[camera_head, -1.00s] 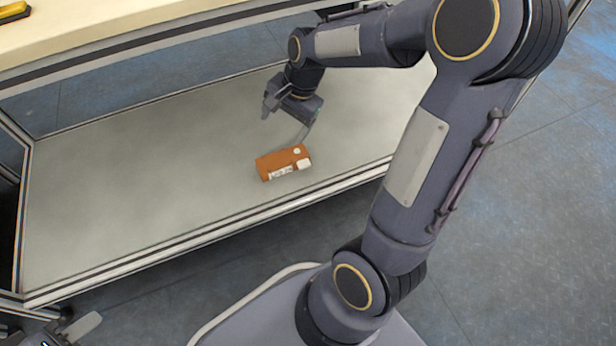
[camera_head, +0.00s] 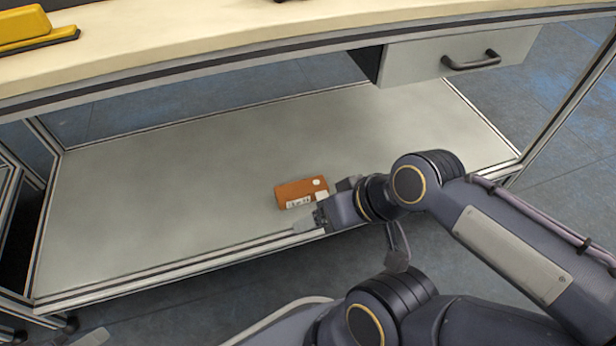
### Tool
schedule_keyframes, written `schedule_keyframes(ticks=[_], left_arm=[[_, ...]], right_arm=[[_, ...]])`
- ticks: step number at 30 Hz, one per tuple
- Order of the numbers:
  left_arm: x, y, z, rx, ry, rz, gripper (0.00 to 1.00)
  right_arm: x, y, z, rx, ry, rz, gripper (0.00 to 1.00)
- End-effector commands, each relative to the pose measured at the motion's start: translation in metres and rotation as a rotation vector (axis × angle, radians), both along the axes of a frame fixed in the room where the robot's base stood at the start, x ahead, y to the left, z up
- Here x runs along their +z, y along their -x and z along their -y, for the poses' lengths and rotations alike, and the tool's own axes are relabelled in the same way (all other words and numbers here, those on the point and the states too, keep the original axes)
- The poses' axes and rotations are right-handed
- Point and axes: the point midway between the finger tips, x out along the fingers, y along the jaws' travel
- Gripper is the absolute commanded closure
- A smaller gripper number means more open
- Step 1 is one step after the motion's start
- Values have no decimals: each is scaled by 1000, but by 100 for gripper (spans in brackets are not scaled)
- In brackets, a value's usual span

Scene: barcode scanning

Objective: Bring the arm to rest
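An orange-brown box (camera_head: 300,192) with a white label lies on the grey lower shelf (camera_head: 180,180), near its front edge. My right gripper (camera_head: 320,206) is just right of and in front of the box in the picture, by the shelf's front edge. Its two fingers look spread apart with nothing between them. Whether a finger touches the box I cannot tell. Only a fingertip of my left gripper (camera_head: 92,338) shows at the bottom left; the rest is out of frame.
The table top (camera_head: 240,32) overhangs the shelf. A yellow item (camera_head: 30,32) lies on it at the upper left. A drawer (camera_head: 455,58) with a dark handle hangs under the table top at right. The shelf left of the box is clear.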

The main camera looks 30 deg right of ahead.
Motion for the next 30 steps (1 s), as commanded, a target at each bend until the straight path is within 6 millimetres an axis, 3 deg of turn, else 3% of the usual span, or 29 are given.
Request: schedule_keyframes(ticks=[5, 8, 30], left_arm=[[33, 0, 0, 0, 0, 0, 64], [65, 0, 0, 0, 0, 0, 64], [365, 0, 0, 0, 0, 0, 64]], right_arm=[[33, 0, 0, -1, 0, 1, 22], [66, 0, 0, -2, -1, 0, 22], [365, 0, 0, -2, -1, 0, 22]])
